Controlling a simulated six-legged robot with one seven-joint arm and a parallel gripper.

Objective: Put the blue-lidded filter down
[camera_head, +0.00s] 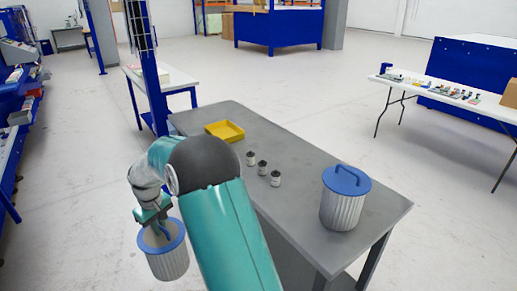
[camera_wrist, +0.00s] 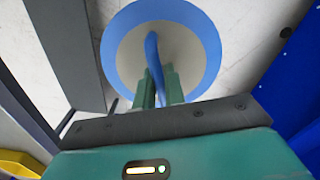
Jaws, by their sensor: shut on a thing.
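My gripper (camera_head: 152,214) is shut on the handle of a blue-lidded filter (camera_head: 169,260), a ribbed white-grey canister with a blue rim. It hangs off the left side of the grey table, apart from the tabletop. In the wrist view my gripper (camera_wrist: 159,88) has its fingers on the blue handle, above the round lid of the held filter (camera_wrist: 187,62). A second blue-lidded filter (camera_head: 343,208) stands upright on the near right part of the grey table (camera_head: 310,165), with its handle on top.
A yellow tray (camera_head: 225,131) lies at the far left of the table. Several small dark-topped jars (camera_head: 262,167) stand mid-table. Bare tabletop lies between the jars and the standing filter. A blue post (camera_head: 150,70) rises beyond the table's left end.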

